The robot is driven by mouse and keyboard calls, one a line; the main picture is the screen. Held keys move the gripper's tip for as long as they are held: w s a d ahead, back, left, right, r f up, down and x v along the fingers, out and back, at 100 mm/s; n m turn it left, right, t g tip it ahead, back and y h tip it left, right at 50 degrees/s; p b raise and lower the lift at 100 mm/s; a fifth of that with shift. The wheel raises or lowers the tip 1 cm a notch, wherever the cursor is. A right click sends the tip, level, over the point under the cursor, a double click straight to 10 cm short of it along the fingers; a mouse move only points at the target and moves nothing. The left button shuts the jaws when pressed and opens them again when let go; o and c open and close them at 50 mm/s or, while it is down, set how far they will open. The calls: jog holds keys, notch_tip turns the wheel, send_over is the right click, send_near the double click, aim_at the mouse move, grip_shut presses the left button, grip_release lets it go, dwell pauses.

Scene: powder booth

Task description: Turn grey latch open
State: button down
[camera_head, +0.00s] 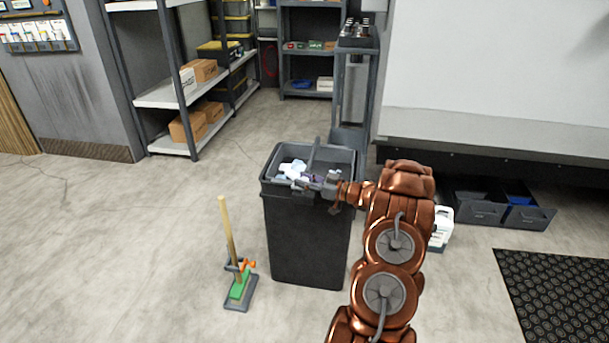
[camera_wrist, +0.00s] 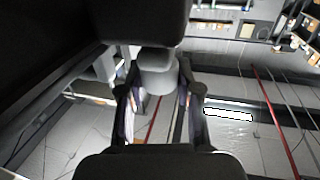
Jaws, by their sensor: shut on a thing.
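In the wrist view, a rounded light grey piece, which looks like the grey latch (camera_wrist: 157,75), sits between the two dark fingers of my gripper (camera_wrist: 158,98). The fingers are shut on it. In the head view, my gripper (camera_head: 312,184) reaches left from my copper-coloured arm, over the front rim of a dark grey bin (camera_head: 308,240). The latch cannot be made out clearly there, because my gripper covers that spot.
The bin holds pale and purple waste (camera_head: 293,168). A wooden-handled brush (camera_head: 229,235) stands on the floor to its left. Shelves with boxes (camera_head: 187,128) are behind. The left floor is clear.

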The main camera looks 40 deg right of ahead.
jog(key=shift+n+y+p, duration=0.3)
jog(key=shift+y+p, duration=0.1)
jog(key=shift+y, duration=0.1)
jog(key=c, duration=0.8)
grip_release()
jog(key=shift+o, duration=0.2)
jog(key=v, duration=1.2)
jog(key=shift+r, duration=0.2)
